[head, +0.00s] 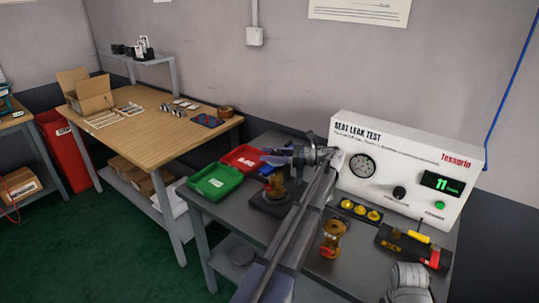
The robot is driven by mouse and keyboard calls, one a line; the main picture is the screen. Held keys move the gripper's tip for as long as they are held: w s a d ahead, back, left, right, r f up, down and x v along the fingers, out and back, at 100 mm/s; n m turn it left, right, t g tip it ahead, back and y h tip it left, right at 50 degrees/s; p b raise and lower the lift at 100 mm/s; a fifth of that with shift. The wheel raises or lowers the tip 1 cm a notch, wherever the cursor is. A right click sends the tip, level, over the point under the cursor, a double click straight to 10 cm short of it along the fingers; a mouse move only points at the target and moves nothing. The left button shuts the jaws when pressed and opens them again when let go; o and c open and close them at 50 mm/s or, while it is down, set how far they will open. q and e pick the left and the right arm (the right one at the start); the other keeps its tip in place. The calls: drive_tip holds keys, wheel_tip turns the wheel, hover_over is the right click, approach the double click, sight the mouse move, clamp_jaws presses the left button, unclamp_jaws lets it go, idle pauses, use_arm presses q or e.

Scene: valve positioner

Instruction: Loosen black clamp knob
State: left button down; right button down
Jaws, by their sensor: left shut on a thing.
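My left gripper (272,157) is above the dark clamp fixture (264,204) on the grey bench, its fingers pointing left. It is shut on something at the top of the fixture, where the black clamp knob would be. The knob itself is hidden behind the fingers and cannot be made out. My left arm crosses the bench and covers part of the fixture's right side.
A green tray (214,195) and a red tray (243,159) lie left of the fixture. The white seat leak test panel (408,165) stands behind right. A second brass valve (331,240), yellow parts (360,212) and a black tool tray (412,246) occupy the right side.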

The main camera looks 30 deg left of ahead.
idle(0.4)
use_arm(q)
drive_tip(key=shift+c, duration=1.4)
unclamp_jaws()
drive_tip(key=v, duration=0.7)
drive_tip(key=shift+w+d, duration=0.2)
drive_tip(key=shift+d, duration=0.1)
